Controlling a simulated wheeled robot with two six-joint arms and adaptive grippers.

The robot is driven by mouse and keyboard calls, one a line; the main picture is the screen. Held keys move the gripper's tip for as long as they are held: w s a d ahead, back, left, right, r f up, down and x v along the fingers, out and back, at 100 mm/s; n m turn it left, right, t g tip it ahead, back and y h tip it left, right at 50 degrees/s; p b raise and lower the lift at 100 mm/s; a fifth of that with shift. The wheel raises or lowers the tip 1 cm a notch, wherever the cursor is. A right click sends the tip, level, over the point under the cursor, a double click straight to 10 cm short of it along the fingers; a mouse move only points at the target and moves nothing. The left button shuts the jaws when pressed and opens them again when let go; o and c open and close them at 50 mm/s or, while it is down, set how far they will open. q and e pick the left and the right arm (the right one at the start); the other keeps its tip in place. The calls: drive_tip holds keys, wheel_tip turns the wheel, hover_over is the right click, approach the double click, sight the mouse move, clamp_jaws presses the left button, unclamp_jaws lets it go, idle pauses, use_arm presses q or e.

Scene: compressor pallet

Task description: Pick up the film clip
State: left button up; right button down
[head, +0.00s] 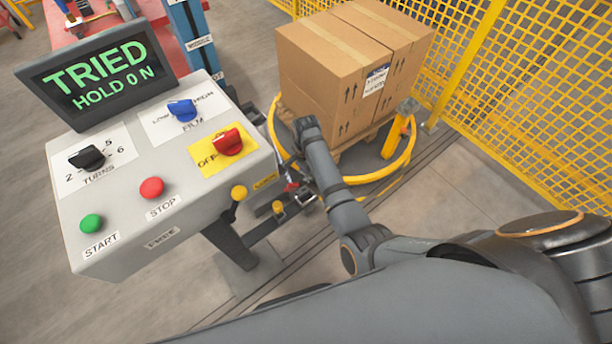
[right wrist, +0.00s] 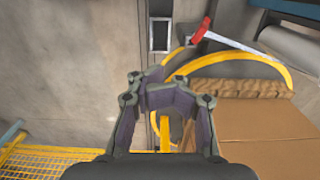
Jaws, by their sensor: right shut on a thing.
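My right arm reaches in from the right in the head view, and my right gripper (head: 306,127) is at its end, in front of the boxes. Its fingers cannot be made out there. In the right wrist view my right gripper (right wrist: 166,88) has its fingers drawn together, shut on the film clip. The clip is almost wholly hidden by the fingers, so its shape cannot be told. A yellow strip shows between the fingers in that view; I cannot tell whether it belongs to the clip or stands behind. My left gripper is not in view.
Cardboard boxes (head: 335,65) stand on a pallet inside a yellow ring (head: 385,172). A control console (head: 150,225) stands at the left. A yellow mesh fence (head: 540,90) runs along the right. A red-ended pale bar (right wrist: 225,42) lies near the ring. Floor is clear at lower right.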

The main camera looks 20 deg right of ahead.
drive_tip(key=shift+c, duration=2.1)
unclamp_jaws()
drive_tip(key=shift+f, duration=0.1)
